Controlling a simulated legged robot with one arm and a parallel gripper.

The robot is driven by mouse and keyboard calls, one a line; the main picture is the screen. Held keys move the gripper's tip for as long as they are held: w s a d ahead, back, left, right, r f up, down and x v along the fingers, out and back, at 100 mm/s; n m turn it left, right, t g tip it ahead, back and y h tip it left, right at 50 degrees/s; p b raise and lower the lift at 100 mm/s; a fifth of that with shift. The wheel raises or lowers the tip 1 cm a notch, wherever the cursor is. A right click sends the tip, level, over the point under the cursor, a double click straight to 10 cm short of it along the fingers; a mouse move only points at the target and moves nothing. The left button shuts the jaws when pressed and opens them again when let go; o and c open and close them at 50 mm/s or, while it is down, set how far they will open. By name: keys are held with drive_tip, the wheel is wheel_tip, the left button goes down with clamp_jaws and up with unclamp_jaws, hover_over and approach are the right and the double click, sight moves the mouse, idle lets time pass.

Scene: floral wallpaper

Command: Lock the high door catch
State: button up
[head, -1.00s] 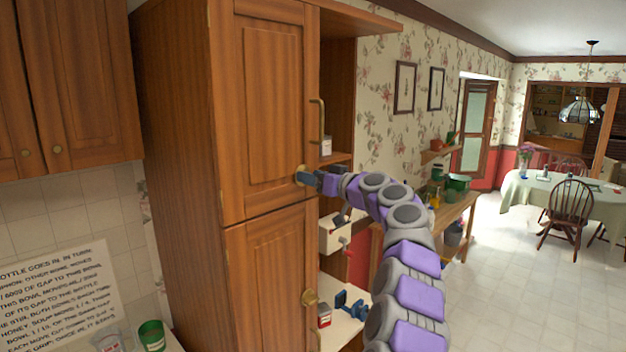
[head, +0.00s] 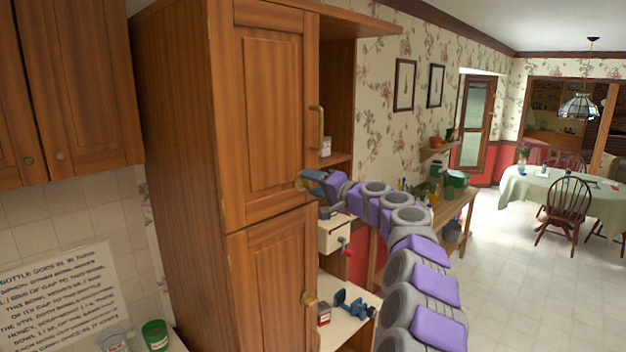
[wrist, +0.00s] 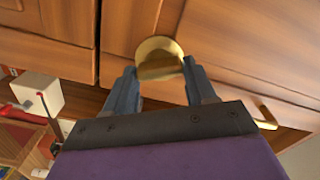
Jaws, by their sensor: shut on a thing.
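The high door catch is a round brass piece (wrist: 157,58) on the upper cabinet door's lower right edge. In the wrist view it sits between the fingertips of my gripper (wrist: 160,80), which is shut on it. In the head view my gripper (head: 314,183) is at the catch and mostly covers it; a bit of brass (head: 300,183) shows at its left. The upper wooden door (head: 268,110) is closed against the cabinet front.
A vertical brass handle (head: 317,128) is above my gripper. Open shelves right of the doors hold a white box with a red lever (head: 334,233) and a blue tool (head: 352,303). A workbench (head: 455,208) and dining table (head: 560,192) stand further back.

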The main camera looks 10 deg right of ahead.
drive_tip(key=shift+d+f+m+p, duration=0.15)
drive_tip(key=shift+m+p, duration=1.65)
drive_tip(key=shift+m, duration=1.2)
drive_tip(key=shift+f, duration=0.1)
drive_tip(key=o, duration=1)
drive_tip(key=shift+w+d, duration=0.1)
drive_tip(key=shift+w, duration=0.05)
drive_tip(key=shift+o, duration=0.2)
drive_tip(key=b+v, duration=0.3)
drive_tip(key=v, duration=1.4)
drive_tip(key=shift+s+d, duration=0.15)
drive_tip(key=shift+s, duration=0.05)
